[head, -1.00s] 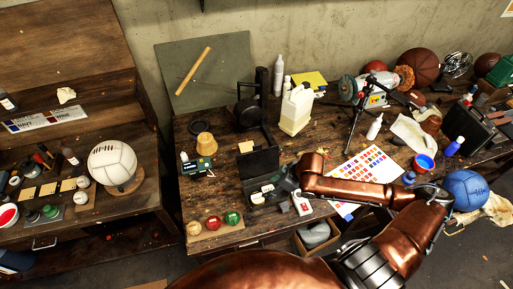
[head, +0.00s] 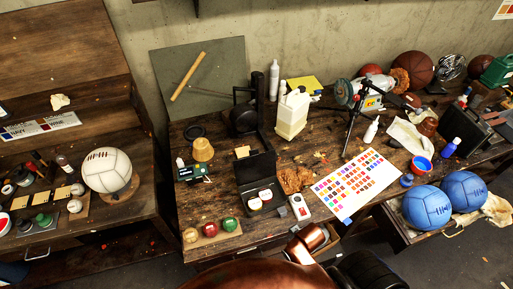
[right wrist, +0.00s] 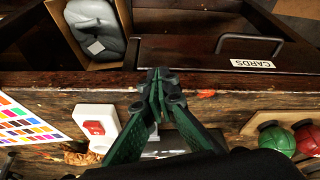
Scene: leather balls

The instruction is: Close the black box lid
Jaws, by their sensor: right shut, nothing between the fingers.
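The black box (head: 268,208) stands open on the wooden workbench in the head view. Its black lid (head: 256,168) is raised at the back of the box. In the head view my copper right arm (head: 308,240) is at the bottom, in front of the box and apart from the lid. The box cannot be made out clearly in the wrist view. My left gripper is not in view.
A white device with a red switch (head: 300,207) stands right of the box and also shows in the wrist view (right wrist: 97,125). A colour chart (head: 350,182) lies to the right. An open drawer (right wrist: 88,30) lies below the edge.

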